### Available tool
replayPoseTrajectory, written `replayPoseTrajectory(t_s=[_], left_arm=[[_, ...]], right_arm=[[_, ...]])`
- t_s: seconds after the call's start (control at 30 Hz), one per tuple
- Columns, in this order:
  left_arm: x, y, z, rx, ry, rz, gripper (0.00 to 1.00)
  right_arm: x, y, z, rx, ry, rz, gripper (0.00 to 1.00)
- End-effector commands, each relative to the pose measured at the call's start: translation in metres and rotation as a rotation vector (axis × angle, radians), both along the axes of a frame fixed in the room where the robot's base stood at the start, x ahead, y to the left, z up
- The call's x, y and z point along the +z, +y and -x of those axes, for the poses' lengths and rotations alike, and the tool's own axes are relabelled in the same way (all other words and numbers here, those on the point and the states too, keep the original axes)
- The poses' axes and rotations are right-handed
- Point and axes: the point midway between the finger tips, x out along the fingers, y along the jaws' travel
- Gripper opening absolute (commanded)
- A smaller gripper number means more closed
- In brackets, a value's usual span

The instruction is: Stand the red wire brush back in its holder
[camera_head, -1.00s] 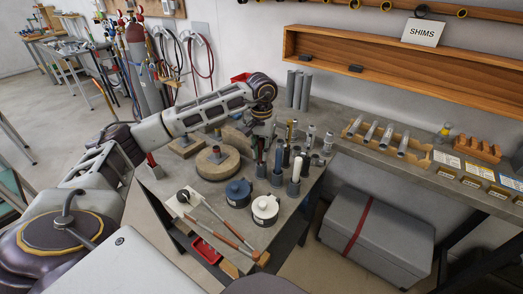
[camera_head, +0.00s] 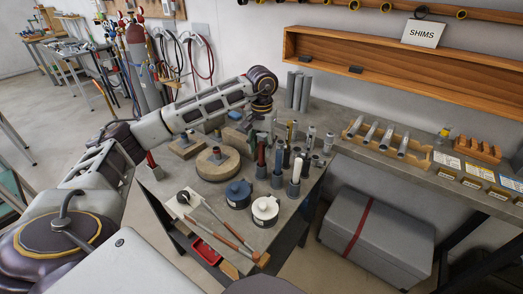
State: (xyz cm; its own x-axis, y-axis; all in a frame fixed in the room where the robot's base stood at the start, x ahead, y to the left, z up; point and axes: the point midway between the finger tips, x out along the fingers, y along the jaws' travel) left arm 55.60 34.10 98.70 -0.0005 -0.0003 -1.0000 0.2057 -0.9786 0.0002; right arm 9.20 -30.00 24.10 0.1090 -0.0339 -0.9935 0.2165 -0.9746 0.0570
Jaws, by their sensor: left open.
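A red handle, which looks like the wire brush (camera_head: 262,152), stands upright in a grey cylindrical holder (camera_head: 261,171) among similar holders on the workbench. Its bristles cannot be made out. My left gripper (camera_head: 256,131) is open, just above and behind the red handle, and looks apart from it. Its fingers are small and partly lost against the tools behind. My right gripper is not in view.
Several upright tools crowd beside the brush, including a white one (camera_head: 297,169). A blue pot (camera_head: 238,193) and white pot (camera_head: 265,210) stand in front. A round wooden block (camera_head: 218,164) lies left. A grey chest (camera_head: 378,238) stands on the floor.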

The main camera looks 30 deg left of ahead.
Motion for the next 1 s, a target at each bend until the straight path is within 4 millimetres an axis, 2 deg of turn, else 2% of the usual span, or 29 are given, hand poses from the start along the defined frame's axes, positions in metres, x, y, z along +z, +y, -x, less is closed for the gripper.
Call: replayPoseTrajectory(t_s=[0.3, 0.5, 1.0], left_arm=[[0.037, 0.0, -0.001, 0.001, -0.002, 0.002, 0.43], [0.052, 0.0, 0.0, 0.001, 0.0, 0.001, 0.43], [0.057, 0.0, 0.0, 0.0, 0.0, 0.001, 0.43]], right_arm=[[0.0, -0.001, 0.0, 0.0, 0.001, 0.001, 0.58], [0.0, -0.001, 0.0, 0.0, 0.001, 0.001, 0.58], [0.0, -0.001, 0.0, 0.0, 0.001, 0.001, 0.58]])
